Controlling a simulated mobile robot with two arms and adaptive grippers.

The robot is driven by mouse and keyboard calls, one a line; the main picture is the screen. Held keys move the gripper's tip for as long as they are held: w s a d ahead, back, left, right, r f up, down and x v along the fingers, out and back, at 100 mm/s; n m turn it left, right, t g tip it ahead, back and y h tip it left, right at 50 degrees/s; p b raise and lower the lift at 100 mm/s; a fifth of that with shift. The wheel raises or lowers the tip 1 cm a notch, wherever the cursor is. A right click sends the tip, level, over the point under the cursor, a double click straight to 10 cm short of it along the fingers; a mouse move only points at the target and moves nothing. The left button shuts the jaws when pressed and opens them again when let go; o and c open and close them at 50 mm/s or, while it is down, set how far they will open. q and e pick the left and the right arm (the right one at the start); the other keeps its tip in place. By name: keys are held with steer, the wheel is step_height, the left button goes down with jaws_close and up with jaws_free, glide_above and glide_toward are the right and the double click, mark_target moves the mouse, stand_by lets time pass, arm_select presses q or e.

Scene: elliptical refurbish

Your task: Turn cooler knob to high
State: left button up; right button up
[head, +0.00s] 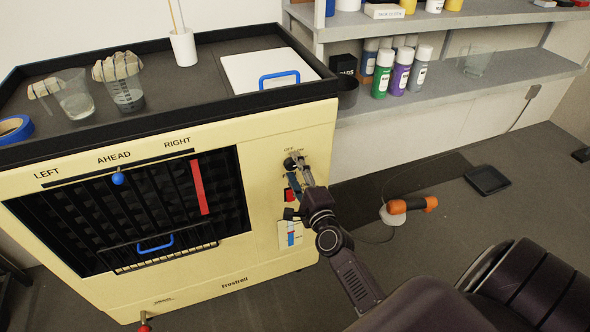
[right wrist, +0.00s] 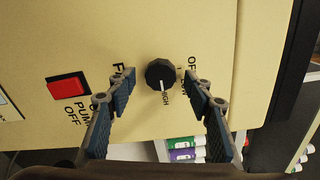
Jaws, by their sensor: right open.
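The cream cooler (head: 262,210) stands at the left in the head view, its control panel on the right part of its front. The round black cooler knob (right wrist: 160,74) is near the middle of the right wrist view. Its white pointer line is on its lower side in that view, towards a label that appears to read HIGH. My right gripper (right wrist: 160,100) is open, its two fingers on either side of the knob with gaps showing. In the head view my right gripper (head: 295,166) is at the upper panel and partly covers the knob. My left gripper is not in view.
A red pump button (right wrist: 68,87) sits beside the knob. The cooler's top (head: 215,70) holds cups, a blue tape roll and a white lid with a blue handle. Shelves (head: 350,24) with bottles stand at the back right. An orange-handled tool (head: 412,204) lies on the floor.

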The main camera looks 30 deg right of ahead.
steer(key=v, duration=1.2)
stand_by(0.3)
steer(key=s+a+f+n+g+y, duration=0.1)
steer(key=s+a+f+n+g, duration=0.25)
steer(key=f, duration=0.75)
steer(key=s+a+f+n+g+y, duration=0.25)
steer(key=s+f+n, duration=0.2)
steer(key=f, duration=0.65)
steer(key=s+a+f+n+g+y, duration=0.1)
steer(key=s+a+f+n+g, duration=0.25)
steer(key=f, duration=0.85)
steer(key=s+f+n+g, duration=0.2)
steer(key=s+f+n, duration=0.2)
steer(key=s, duration=0.5)
steer(key=s+a+f+n+g, duration=0.1)
steer(key=s+f+n+g, duration=0.1)
steer(key=s+f+n, duration=0.3)
steer(key=s+a+f+n+g, duration=0.1)
steer(key=s+f+n+g, duration=0.2)
steer(key=s+f, duration=0.6)
steer(key=s+n, duration=0.2)
steer(key=s, duration=0.3)
steer(key=shift+s, duration=0.35)
